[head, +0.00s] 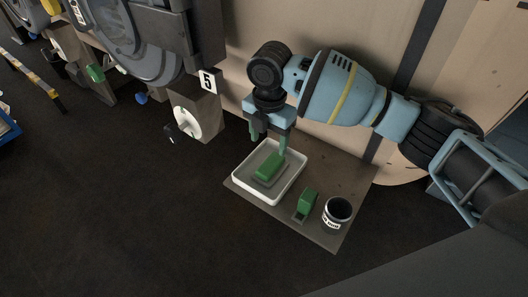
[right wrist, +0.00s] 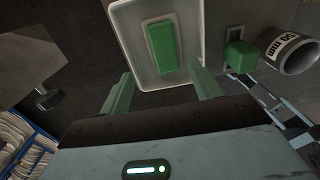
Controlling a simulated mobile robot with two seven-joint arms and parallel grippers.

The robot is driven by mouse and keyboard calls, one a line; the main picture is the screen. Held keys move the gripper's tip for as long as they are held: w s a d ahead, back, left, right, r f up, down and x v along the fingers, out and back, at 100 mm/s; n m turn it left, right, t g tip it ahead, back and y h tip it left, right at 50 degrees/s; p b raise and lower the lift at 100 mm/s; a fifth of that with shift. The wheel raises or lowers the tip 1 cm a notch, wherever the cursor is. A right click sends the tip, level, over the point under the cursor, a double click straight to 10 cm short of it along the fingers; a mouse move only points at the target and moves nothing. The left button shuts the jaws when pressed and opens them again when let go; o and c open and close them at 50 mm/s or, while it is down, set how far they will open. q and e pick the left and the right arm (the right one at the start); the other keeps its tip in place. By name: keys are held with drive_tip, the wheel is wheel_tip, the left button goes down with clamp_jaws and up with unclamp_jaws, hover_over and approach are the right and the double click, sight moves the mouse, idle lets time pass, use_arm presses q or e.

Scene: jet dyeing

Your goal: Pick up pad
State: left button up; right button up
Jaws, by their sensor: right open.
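A green pad (head: 269,166) lies in a white tray (head: 296,188) on a brown board. The pad also shows in the right wrist view (right wrist: 164,46), lying in the tray (right wrist: 119,17) beyond my fingers. My right gripper (head: 268,143) is above the back of the tray, with its green fingers apart and nothing between them. In the right wrist view the open fingers (right wrist: 158,85) point toward the pad, and the pad lies ahead of the gap between them. My left gripper is not in view.
A green block-like object (head: 306,203) and a dark cup with a white label (head: 336,213) stand right of the tray on the board (head: 250,188). A grey machine with a number 5 plate (head: 207,81) stands to the left. Dark floor (head: 130,210) is clear in front.

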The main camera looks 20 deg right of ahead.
sight(271, 164)
drive_tip(key=shift+w, duration=0.25)
drive_tip(key=shift+s+f, duration=0.2)
drive_tip(key=shift+s, duration=0.05)
drive_tip(key=shift+f, duration=1.1)
drive_tip(key=shift+d+f, duration=0.1)
drive_tip(key=shift+f, duration=0.15)
drive_tip(key=f, duration=0.3)
drive_tip(key=shift+s+d+f, duration=0.15)
drive_tip(key=shift+s+f, duration=0.05)
drive_tip(key=shift+s, duration=0.1)
drive_tip(key=shift+f, duration=0.55)
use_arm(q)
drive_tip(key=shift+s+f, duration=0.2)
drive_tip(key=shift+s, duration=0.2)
